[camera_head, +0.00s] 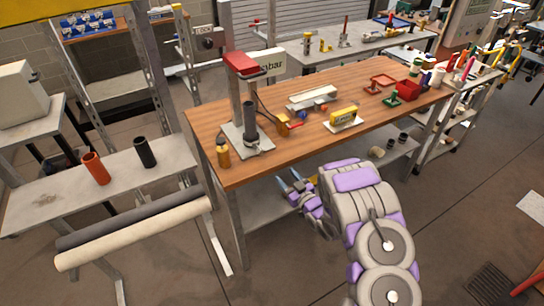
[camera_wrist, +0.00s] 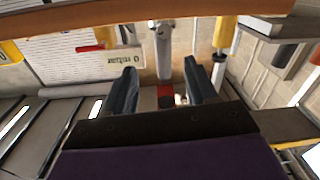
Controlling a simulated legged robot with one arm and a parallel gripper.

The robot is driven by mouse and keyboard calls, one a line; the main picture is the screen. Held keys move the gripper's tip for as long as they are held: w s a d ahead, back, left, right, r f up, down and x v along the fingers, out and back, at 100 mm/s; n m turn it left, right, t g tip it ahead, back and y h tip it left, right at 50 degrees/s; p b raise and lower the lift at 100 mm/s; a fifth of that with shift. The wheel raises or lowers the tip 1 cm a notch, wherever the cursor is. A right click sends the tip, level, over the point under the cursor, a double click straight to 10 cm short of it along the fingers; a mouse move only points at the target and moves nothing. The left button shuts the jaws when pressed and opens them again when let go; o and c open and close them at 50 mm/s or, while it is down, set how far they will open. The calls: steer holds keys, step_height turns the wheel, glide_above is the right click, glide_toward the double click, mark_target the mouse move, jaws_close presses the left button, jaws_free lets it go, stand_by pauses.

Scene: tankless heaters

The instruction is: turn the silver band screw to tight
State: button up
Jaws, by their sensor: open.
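On the wooden bench (camera_head: 290,115), a stand with a grey base plate (camera_head: 246,140) holds an upright dark pipe (camera_head: 248,118) under a red-topped unit (camera_head: 241,64). The silver band and its screw are too small to make out for certain in the body view. In the wrist view, which looks upside down, a grey upright (camera_wrist: 164,55) with a red part (camera_wrist: 166,91) shows beyond and between my fingers. My gripper (camera_head: 299,187) is open and empty, in front of the bench's front edge and apart from the stand. It also shows in the wrist view (camera_wrist: 159,88).
A yellow bottle (camera_head: 223,153) stands at the bench's front left corner. A yellow block (camera_head: 343,116) and a red bin (camera_head: 407,89) are farther right. A low table (camera_head: 60,190) with an orange cylinder (camera_head: 96,168) and long rolls is left. Floor in front is clear.

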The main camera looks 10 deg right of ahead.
glide_toward(263, 153)
steer(key=x, duration=0.1)
steer(key=b+x, duration=0.1)
steer(key=x, duration=0.1)
steer(key=b+x, duration=0.1)
steer(key=x, duration=0.1)
steer(key=shift+w+d, duration=0.2)
steer(key=shift+d, duration=0.1)
steer(key=shift+w+a, duration=1.05)
steer(key=shift+w+a+r+b, duration=0.1)
steer(key=shift+w+a+b, duration=0.15)
steer(key=shift+a+b, duration=0.1)
steer(key=shift+d, duration=0.7)
steer(key=shift+c, duration=1.5)
steer(key=shift+a, duration=0.4)
steer(key=c, duration=0.5)
steer(key=shift+c, duration=1.2)
steer(key=shift+d, duration=0.15)
